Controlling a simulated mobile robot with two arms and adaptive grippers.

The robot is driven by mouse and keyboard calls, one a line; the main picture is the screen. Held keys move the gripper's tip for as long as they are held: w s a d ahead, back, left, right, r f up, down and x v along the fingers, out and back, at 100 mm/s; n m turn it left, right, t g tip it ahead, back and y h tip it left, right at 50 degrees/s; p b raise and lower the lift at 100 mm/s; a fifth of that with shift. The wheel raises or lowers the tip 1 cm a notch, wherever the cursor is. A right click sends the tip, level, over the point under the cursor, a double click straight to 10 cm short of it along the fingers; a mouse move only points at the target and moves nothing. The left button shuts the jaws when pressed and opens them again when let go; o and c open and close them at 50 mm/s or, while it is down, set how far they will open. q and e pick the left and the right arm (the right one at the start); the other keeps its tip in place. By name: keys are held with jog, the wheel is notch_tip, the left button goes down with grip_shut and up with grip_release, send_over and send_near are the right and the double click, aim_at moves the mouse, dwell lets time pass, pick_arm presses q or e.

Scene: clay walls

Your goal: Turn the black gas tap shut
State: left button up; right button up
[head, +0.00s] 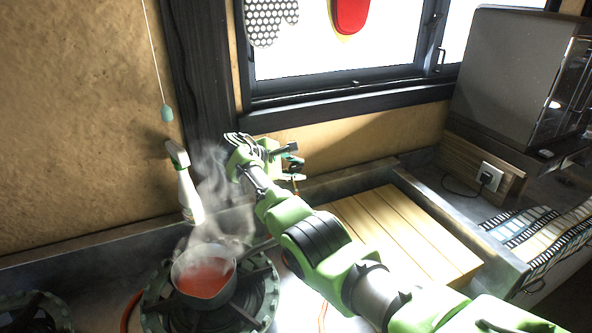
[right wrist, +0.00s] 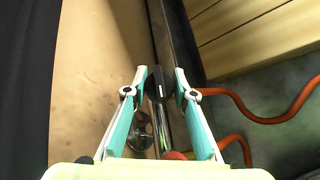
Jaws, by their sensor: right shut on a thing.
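The black gas tap (right wrist: 159,84) shows in the right wrist view as a black handle with a small pale mark, above a shiny metal pipe. My right gripper (right wrist: 161,80) is shut on the handle, with one fingertip on each side. In the head view my right gripper (head: 291,163) is by the back wall, under the window and behind the wooden board. The tap is too small and covered there to make out its angle. My left gripper is not in view.
A steaming pot (head: 203,273) of red liquid stands on a burner at left, with a white spray bottle (head: 190,198) behind it. A slatted wooden board (head: 400,235) lies right of my arm. Orange hose (right wrist: 265,119) loops beside the tap.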

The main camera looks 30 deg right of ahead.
jog(key=o, duration=1.2)
jog(key=shift+c, duration=0.2)
jog(key=v, duration=1.2)
